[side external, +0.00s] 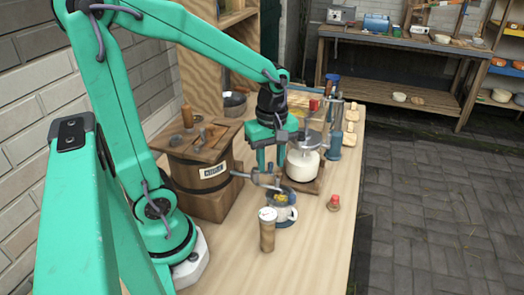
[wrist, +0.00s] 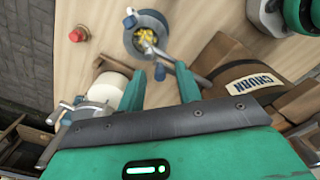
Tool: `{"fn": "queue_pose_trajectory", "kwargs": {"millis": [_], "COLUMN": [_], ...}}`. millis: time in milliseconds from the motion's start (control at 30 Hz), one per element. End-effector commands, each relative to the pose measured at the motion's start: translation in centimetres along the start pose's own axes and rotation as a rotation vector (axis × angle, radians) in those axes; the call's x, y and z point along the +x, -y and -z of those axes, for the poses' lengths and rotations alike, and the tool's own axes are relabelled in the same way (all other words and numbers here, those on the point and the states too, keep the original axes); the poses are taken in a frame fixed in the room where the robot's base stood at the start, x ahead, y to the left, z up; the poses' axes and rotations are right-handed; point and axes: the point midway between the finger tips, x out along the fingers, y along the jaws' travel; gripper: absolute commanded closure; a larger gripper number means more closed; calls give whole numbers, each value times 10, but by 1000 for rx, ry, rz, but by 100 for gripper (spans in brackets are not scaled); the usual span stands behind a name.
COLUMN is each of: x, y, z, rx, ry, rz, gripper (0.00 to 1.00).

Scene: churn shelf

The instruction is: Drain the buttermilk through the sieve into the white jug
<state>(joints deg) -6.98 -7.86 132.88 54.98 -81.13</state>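The wooden churn (side external: 205,165), labelled CHURN, stands left of my gripper; its label side also shows in the wrist view (wrist: 250,85). A grey spout (wrist: 205,80) reaches out from it. My gripper (side external: 268,170) is over the bench, its fingers apart in the wrist view (wrist: 160,78).
A wooden cylinder with a white top (side external: 267,232) stands near the front of the bench. A small red-topped object (side external: 333,203) sits near the right edge. Tools and blocks crowd the back. The front of the bench top (side external: 300,260) is mostly clear.

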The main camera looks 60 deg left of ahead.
Motion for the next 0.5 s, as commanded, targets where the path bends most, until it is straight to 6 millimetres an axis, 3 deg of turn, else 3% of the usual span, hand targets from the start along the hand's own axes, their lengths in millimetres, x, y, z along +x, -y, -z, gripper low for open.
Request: {"fn": "queue_pose_trajectory", "kwargs": {"millis": [133,300,500], "x": [0,0,0], "y": [0,0,0], "z": [0,0,0], "rx": [0,0,2], "ry": [0,0,0], "rz": [0,0,0], "gripper": [68,100,100]}}
